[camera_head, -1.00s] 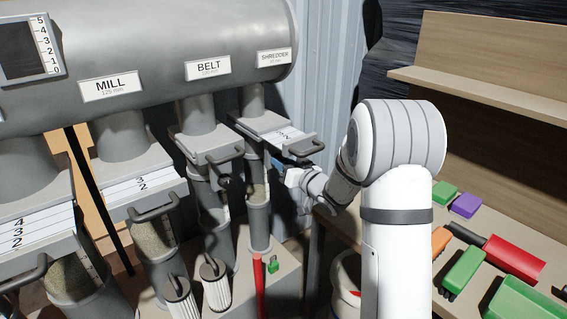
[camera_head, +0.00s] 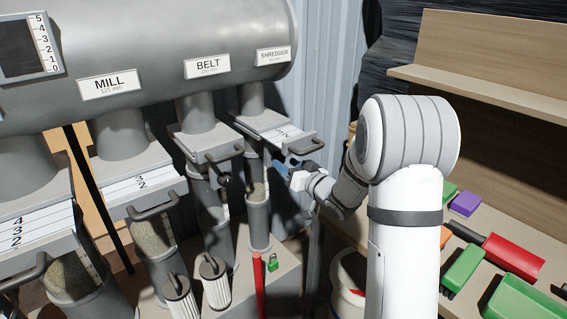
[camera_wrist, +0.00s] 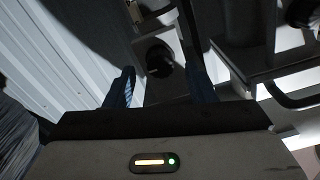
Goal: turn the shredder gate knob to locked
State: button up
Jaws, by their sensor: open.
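The shredder gate (camera_head: 268,127) is a grey plate with a numbered scale and a dark handle, under the SHREDDER label (camera_head: 273,57). In the wrist view, a dark round knob (camera_wrist: 158,56) on a pale mount lies ahead of and between my fingertips. My gripper (camera_wrist: 159,86) is open with two blue fingers, and a gap shows between them and the knob. In the head view my gripper (camera_head: 283,169) is just below the shredder gate, partly behind its handle. The knob cannot be made out there, and its lock setting cannot be read.
The BELT gate (camera_head: 205,148) and its handle are close to the left. A red post (camera_head: 259,285) and green padlock (camera_head: 272,262) stand below.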

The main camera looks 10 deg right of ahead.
jog(key=v, duration=0.5)
jog(key=shift+s, duration=0.15)
